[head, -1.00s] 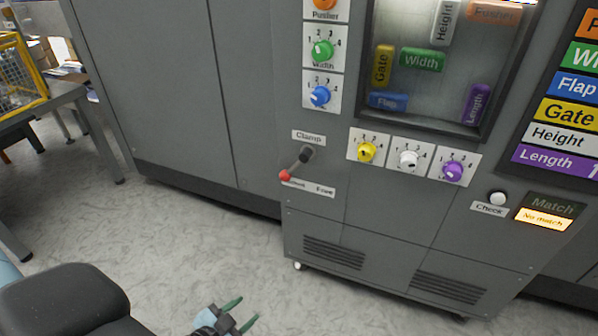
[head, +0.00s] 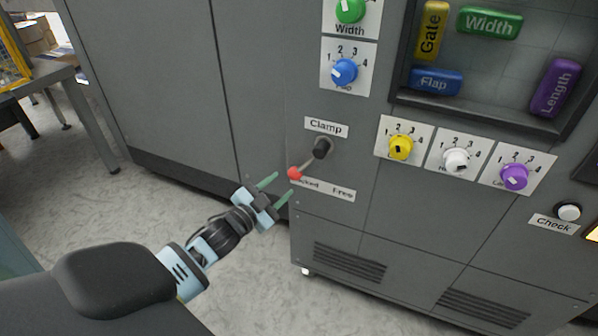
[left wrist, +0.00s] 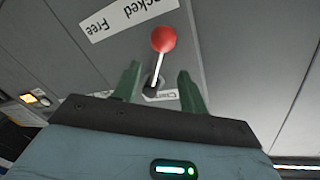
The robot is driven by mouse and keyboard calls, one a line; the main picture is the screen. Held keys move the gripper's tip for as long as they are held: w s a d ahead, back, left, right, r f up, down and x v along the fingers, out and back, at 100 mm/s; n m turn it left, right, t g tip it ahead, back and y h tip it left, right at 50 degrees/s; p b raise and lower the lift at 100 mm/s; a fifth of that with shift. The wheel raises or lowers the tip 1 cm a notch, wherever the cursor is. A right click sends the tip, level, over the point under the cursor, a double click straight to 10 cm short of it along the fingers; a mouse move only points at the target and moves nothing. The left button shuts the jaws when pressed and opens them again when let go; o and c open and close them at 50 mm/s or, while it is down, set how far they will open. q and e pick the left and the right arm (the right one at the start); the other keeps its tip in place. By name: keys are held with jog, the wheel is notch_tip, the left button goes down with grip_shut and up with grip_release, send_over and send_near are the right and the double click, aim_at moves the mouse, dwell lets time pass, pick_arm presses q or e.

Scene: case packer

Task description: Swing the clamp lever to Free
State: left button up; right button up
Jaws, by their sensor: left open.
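The clamp lever (head: 308,162) is on the grey cabinet front, under the Clamp label (head: 326,127). Its red ball end (head: 295,173) points down and left, toward the "Locked" side of the label strip (head: 324,189); "Free" is at the strip's right. My left gripper (head: 280,187) is open and empty, just left of and below the red ball, apart from it. In the left wrist view the red ball (left wrist: 163,39) and pale rod show ahead, between and beyond the green fingertips (left wrist: 158,78). My right gripper is not in view.
Yellow (head: 401,148), white (head: 456,160) and purple (head: 515,177) dials sit right of the lever, with a blue dial (head: 344,71) above. A Check button (head: 569,211) is farther right. The floor left of the cabinet is clear near a table (head: 75,95).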

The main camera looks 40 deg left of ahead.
aim_at(298, 172)
pick_arm(q)
jog(key=shift+w+b, duration=0.5)
jog(key=shift+w, duration=3.35)
grip_shut()
jog(key=shift+s+f, duration=0.1)
